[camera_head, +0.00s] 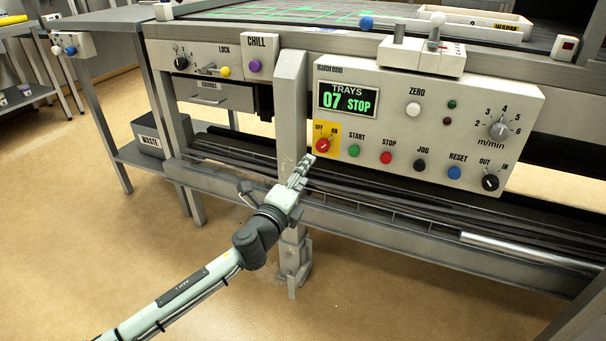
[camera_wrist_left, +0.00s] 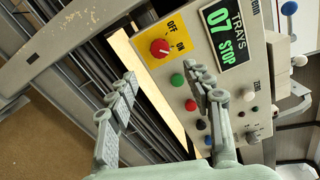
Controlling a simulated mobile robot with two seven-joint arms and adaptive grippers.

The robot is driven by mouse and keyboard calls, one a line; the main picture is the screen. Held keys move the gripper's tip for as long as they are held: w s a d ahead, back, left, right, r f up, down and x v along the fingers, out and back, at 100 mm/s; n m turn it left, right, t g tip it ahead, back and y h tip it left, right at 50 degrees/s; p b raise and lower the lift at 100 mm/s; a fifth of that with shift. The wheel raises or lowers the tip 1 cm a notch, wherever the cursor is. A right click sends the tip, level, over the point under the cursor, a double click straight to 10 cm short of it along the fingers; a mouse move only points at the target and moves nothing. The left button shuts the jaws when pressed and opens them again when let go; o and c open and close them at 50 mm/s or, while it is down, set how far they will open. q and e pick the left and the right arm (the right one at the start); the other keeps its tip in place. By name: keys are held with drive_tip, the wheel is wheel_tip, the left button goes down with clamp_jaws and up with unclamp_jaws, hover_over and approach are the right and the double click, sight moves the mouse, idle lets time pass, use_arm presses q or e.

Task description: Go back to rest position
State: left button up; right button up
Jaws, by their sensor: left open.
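My left gripper (camera_head: 300,170) reaches in from the lower left in the head view, in front of the dryer frame just below the left end of the control panel (camera_head: 450,109). In the left wrist view its two fingers (camera_wrist_left: 163,98) are spread apart with nothing between them. The red OFF/ON knob (camera_head: 323,145) on its yellow plate is just beyond the fingertips, and it also shows in the wrist view (camera_wrist_left: 160,48). I see no contact with it. The display (camera_head: 347,100) reads TRAYS 07 STOP. My right gripper is not in view.
Green START (camera_head: 354,151) and red STOP (camera_head: 386,157) buttons sit right of the knob. A metal post (camera_head: 291,100) and rails (camera_head: 380,225) are close to the gripper. A side table (camera_head: 100,22) and WASTE box (camera_head: 148,141) stand left. Floor at lower left is free.

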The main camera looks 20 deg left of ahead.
use_arm(q)
drive_tip(key=s+a+f+n+g+y+p, duration=0.1)
drive_tip(key=s+a+f+n+g+y, duration=0.2)
drive_tip(key=s+f+n, duration=0.5)
drive_tip(key=s+a+f+n+g+y+p, duration=0.1)
drive_tip(key=s+a+f+n+g, duration=0.2)
drive_tip(key=s+f+n+g, duration=0.35)
drive_tip(key=s+d+f+n+g+h, duration=0.1)
drive_tip(key=s+f+n+g, duration=0.1)
drive_tip(key=s+f, duration=0.3)
drive_tip(key=s+d+f+n+g+h, duration=0.1)
drive_tip(key=s+f+n+g, duration=0.2)
drive_tip(key=s, duration=1.1)
wheel_tip(320, 180, down, 3)
drive_tip(key=shift+s+f, duration=0.2)
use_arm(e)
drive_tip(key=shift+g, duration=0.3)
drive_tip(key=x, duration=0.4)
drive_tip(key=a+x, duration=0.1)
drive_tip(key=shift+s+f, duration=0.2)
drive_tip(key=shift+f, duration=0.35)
use_arm(q)
drive_tip(key=shift+w+n, duration=0.15)
drive_tip(key=shift+n, duration=0.1)
